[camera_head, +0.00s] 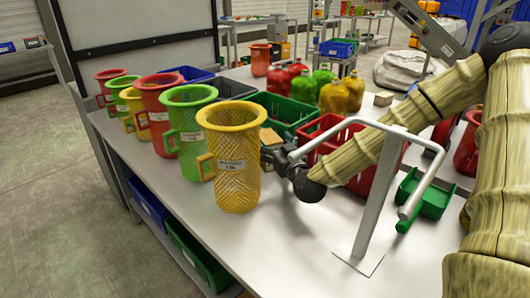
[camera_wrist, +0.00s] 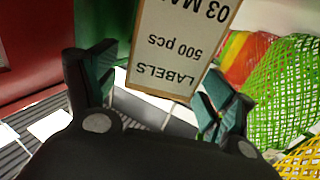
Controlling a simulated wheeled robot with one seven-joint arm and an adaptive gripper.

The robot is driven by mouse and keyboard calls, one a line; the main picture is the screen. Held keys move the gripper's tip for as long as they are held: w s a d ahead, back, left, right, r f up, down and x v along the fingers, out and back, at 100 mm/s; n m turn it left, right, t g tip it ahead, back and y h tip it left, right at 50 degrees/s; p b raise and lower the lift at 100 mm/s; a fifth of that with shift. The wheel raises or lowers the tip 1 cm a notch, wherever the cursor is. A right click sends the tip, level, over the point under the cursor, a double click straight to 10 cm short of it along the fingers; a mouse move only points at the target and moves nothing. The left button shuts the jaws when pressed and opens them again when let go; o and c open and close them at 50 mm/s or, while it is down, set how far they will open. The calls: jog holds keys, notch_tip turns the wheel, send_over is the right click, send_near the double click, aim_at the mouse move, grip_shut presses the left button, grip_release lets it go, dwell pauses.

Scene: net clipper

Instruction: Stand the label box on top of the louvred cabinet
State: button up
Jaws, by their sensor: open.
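The label box (camera_wrist: 183,45) shows in the wrist view as a tan-edged box with a white face reading "LABELS 500 pcs", upside down in the picture. In the head view a tan box (camera_head: 270,136), seemingly the same one, shows partly behind the yellow basket. My gripper (camera_wrist: 160,90) is open, with its two dark, green-padded fingers on either side of the box's near end. I cannot tell whether either finger touches it. In the head view my gripper (camera_head: 272,154) is low over the table, partly hidden by the yellow basket. I cannot pick out the louvred cabinet for certain.
Yellow (camera_head: 238,170), green (camera_head: 188,135) and red mesh baskets stand along the table's left edge. A red crate (camera_head: 345,176) and green crate (camera_head: 283,112) lie close to my gripper. A white bent-tube stand (camera_head: 372,205) rises in front of my arm. The front tabletop (camera_head: 290,260) is clear.

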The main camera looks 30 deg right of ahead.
aim_at(269, 136)
jog(key=shift+w+d+r, duration=0.1)
jog(key=shift+w, duration=1.75)
jog(key=shift+c, duration=0.2)
jog(key=c, duration=1.4)
jog(key=shift+r, duration=0.15)
notch_tip(269, 136, up, 18)
jog(key=p, duration=0.1)
